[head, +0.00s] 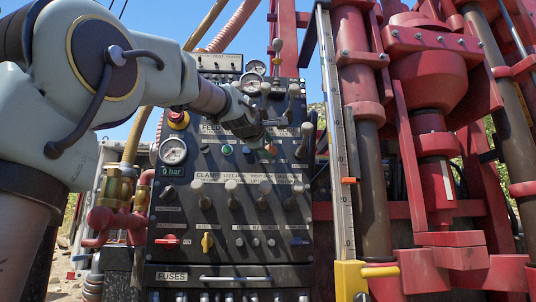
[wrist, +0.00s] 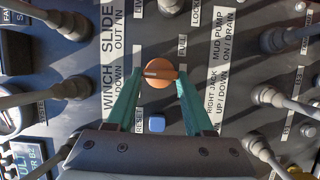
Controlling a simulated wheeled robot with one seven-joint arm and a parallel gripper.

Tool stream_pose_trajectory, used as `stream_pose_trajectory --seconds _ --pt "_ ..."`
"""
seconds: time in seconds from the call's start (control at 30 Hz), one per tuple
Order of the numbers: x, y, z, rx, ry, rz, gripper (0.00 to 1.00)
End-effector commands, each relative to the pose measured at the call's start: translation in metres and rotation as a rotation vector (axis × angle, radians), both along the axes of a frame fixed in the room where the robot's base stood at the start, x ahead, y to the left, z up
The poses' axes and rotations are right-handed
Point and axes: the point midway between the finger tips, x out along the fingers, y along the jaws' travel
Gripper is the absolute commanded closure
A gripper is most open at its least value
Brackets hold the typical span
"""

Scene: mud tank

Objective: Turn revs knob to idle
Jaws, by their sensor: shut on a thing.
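The round orange knob (wrist: 157,82) is on the dark panel in the middle of the wrist view, taken here as the revs knob. Its raised ridge runs nearly level across the picture. My gripper (wrist: 158,75) has its two teal fingers on the left and right sides of the knob, shut on it. In the head view my gripper (head: 262,141) reaches the panel's upper right part, and the orange knob (head: 271,149) shows partly beside it. The small labels by the knob are partly covered by the fingers and hard to read.
Several grey-knobbed levers stick out around the gripper, such as one at the right (wrist: 275,40). A blue button (wrist: 157,124) sits just below the knob. The control panel (head: 225,258) carries gauges and more levers. Red drill machinery (head: 436,80) stands at the right.

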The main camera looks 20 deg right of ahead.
Motion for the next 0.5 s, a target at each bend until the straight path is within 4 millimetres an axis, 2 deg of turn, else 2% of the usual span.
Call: stream_pose_trajectory --seconds 0.5 --pt "0.0008 0.0005 -0.0011 -0.05 0.018 0.001 1.0"
